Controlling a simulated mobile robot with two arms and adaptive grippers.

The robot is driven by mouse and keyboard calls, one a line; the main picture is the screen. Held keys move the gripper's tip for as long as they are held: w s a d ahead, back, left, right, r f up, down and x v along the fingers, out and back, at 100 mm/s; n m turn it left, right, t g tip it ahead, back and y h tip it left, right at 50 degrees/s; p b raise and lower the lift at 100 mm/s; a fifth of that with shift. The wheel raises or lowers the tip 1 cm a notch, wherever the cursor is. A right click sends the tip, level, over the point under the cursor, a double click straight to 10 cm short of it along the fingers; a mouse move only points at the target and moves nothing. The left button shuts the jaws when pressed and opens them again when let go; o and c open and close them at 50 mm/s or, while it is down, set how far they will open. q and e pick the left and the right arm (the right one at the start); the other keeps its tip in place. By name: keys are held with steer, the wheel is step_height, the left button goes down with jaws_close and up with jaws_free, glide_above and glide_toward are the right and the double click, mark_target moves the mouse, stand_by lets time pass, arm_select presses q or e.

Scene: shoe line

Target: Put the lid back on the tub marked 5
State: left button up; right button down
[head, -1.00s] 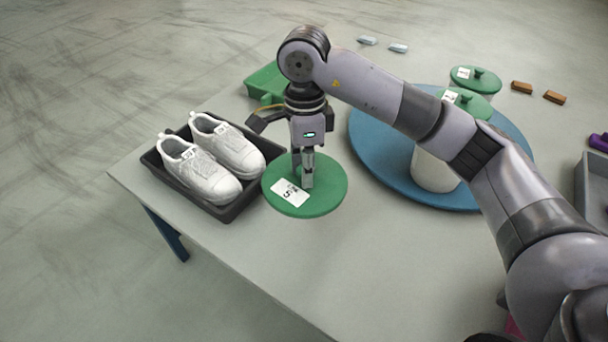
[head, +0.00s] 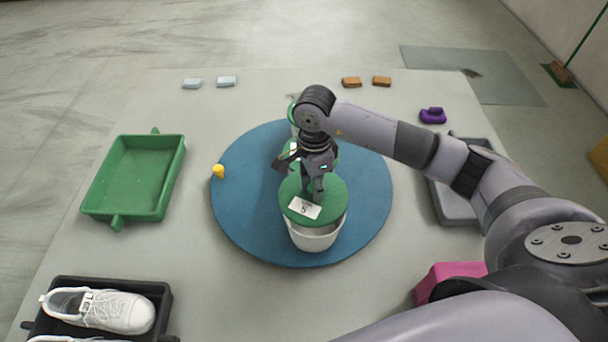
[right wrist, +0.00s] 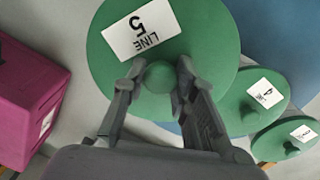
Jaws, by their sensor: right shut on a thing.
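The green lid (head: 334,198) carries a white label reading LINE 5 and has a round knob. My right gripper (head: 319,196) is shut on that knob, which shows between its fingers in the right wrist view (right wrist: 157,80). The lid (right wrist: 210,35) is over a white tub (head: 314,240) on the near part of the blue turntable (head: 240,215). The tub's white wall shows below the lid's near edge. I cannot tell whether the lid touches the rim. The tub's own marking is not visible. My left gripper is not in view.
Other green-lidded tubs stand just behind; one lid (right wrist: 240,105) is marked 4. A green tray (head: 135,180) and a black shoe tray (head: 165,305) are at left. A yellow piece (head: 218,171) sits on the turntable's left edge. A pink box (head: 440,275) and grey tray (head: 450,205) are at right.

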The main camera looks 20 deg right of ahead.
steer(key=shift+d, duration=0.25)
steer(key=shift+s+f+b, duration=0.15)
steer(key=shift+f+b, duration=0.4)
steer(key=shift+f, duration=0.25)
steer(key=shift+f+b, duration=1.7)
steer(key=shift+f, duration=0.65)
steer(key=shift+r+b, duration=0.1)
steer(key=shift+b, duration=0.25)
steer(key=shift+f+b, duration=0.2)
steer(key=shift+b, duration=0.35)
stand_by(0.4)
steer(key=c, duration=1.2)
jaws_free()
